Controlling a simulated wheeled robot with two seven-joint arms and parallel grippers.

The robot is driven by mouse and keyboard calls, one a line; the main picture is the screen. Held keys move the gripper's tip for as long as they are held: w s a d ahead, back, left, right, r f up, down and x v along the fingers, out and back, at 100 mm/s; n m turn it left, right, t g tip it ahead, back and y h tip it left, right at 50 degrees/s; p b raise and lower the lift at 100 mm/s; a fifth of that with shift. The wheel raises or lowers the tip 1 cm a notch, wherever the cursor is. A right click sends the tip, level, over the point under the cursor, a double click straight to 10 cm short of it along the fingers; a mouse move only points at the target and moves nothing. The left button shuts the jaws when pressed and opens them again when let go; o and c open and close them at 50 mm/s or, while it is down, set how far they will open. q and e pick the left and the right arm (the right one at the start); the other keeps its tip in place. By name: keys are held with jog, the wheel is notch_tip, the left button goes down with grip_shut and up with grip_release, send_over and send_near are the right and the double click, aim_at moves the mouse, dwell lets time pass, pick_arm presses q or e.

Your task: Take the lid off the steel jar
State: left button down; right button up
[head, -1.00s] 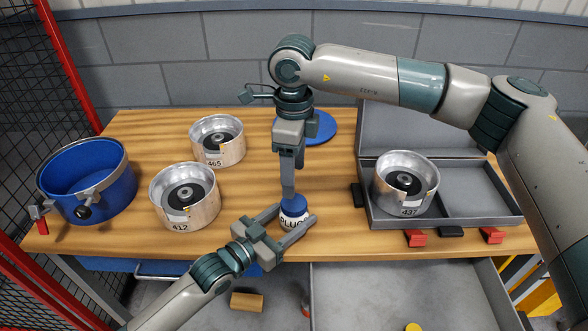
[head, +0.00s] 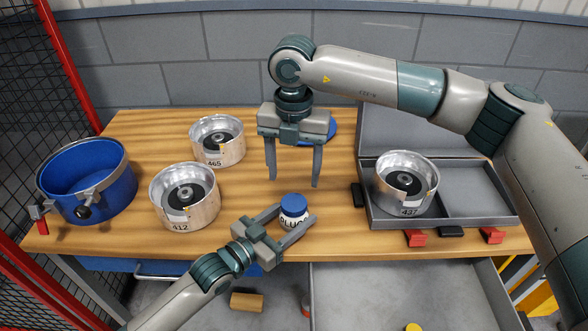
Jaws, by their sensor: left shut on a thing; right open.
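A small jar (head: 290,224) with a lettered label and a blue lid (head: 293,205) stands upright near the table's front edge. My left gripper (head: 294,218) comes from the lower left and is shut on the jar's body, one finger on each side. The lid sits on the jar's top. My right gripper (head: 292,183) is open and empty, pointing down above the lid, apart from it. The jar's lower body is partly hidden by the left fingers.
Metal cups marked 412 (head: 188,214) and 465 (head: 218,159) and a blue drum (head: 82,203) stand left. A grey case (head: 470,222) holds cup 437 (head: 408,209) at right. A blue disc (head: 332,131) lies behind my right gripper. Bare table (head: 250,185) surrounds the jar.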

aim_at(294, 202)
jog(key=m, duration=1.1)
jog(key=shift+f, duration=0.1)
jog(key=shift+f, duration=3.9)
jog(key=shift+c, duration=0.6)
jog(key=c, duration=1)
